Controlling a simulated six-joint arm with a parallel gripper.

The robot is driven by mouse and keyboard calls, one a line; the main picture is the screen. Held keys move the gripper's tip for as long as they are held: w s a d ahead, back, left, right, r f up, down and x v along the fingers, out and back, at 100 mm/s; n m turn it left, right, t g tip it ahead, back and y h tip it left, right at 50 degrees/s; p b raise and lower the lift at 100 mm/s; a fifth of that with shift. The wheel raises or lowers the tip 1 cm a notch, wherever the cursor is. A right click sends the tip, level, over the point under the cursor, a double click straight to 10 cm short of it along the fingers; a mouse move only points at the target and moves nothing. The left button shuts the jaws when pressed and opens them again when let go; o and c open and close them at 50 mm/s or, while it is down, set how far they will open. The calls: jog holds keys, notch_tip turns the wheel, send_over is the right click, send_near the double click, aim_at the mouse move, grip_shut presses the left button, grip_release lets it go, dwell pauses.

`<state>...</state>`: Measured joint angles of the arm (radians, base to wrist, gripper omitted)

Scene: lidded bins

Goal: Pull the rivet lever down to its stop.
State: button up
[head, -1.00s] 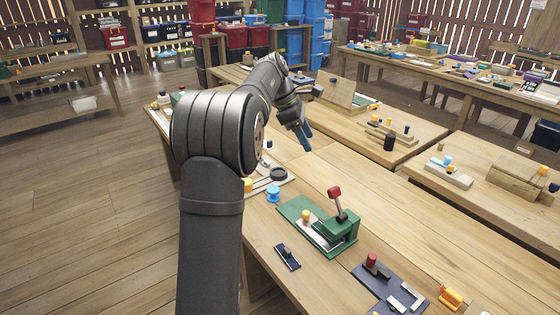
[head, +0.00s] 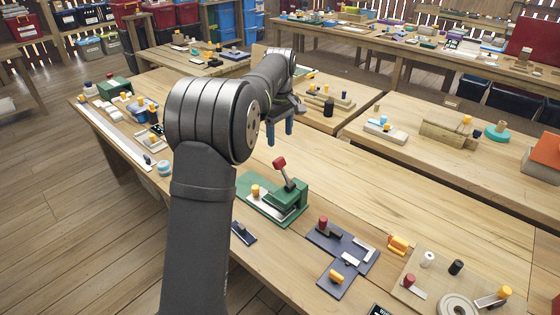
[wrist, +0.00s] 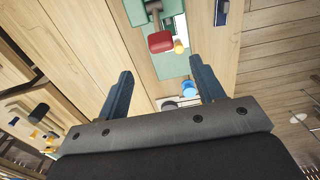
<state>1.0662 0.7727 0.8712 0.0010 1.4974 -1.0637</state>
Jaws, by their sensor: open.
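The rivet lever (head: 285,171) has a red grip on a grey arm and stands raised, tilted a little, on a green press (head: 288,197) on the near bench. The press sits on a green base plate with a yellow knob. In the wrist view the red grip (wrist: 160,42) lies beyond and between my fingertips, with the green press (wrist: 139,12) behind it. My gripper (head: 280,132) is open, its two blue fingers pointing down above the bench, behind the lever in the head view. In the wrist view my gripper (wrist: 159,78) is empty and apart from the lever.
A dark blue plate (head: 343,247) with a red knob lies right of the press. A small dark block (head: 243,233) lies in front of it. A light blue cylinder (head: 165,168) stands to the left. The bench top behind the press is clear.

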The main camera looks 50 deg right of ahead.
aim_at(280, 160)
notch_tip(280, 160, down, 11)
jog(key=shift+r, duration=0.1)
dwell(0.3)
jog(key=c, duration=1)
